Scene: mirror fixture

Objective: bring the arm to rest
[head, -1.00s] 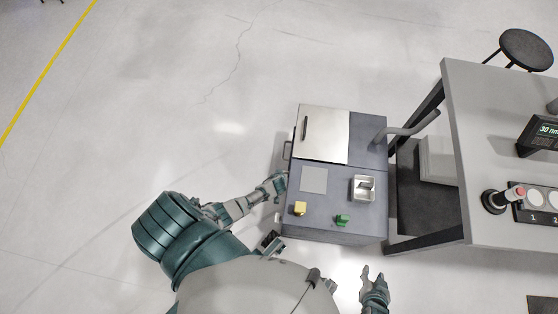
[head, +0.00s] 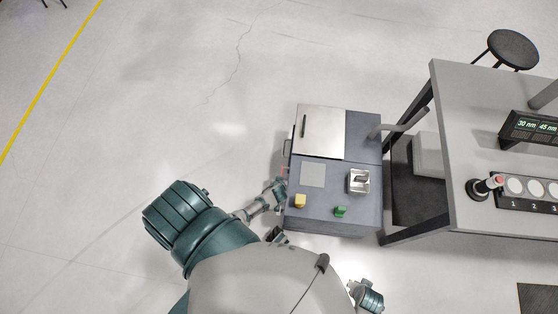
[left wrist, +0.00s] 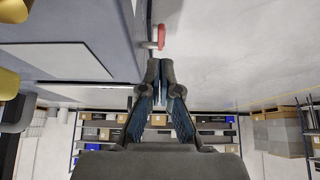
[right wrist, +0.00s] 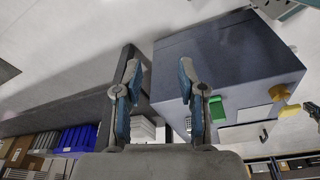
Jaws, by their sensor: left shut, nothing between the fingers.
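My left arm comes in from the left in the head view. Its gripper (head: 279,188) is beside the left side of the grey cabinet (head: 331,225). In the left wrist view the left gripper (left wrist: 160,68) is shut and empty, its fingers together near a small red handle (left wrist: 160,37) on the cabinet's side. My right gripper (head: 364,296) is low in the head view, near my body and in front of the cabinet. In the right wrist view the right gripper (right wrist: 158,64) has its fingers apart with nothing between them; the cabinet shows beyond them.
The cabinet carries a silver lid (head: 320,132), a yellow knob (head: 300,200), a green knob (head: 340,211) and a metal recess (head: 358,181). A table (head: 455,140) with a red-topped joystick stands at right, a black stool (head: 513,48) behind it. The floor at left is clear.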

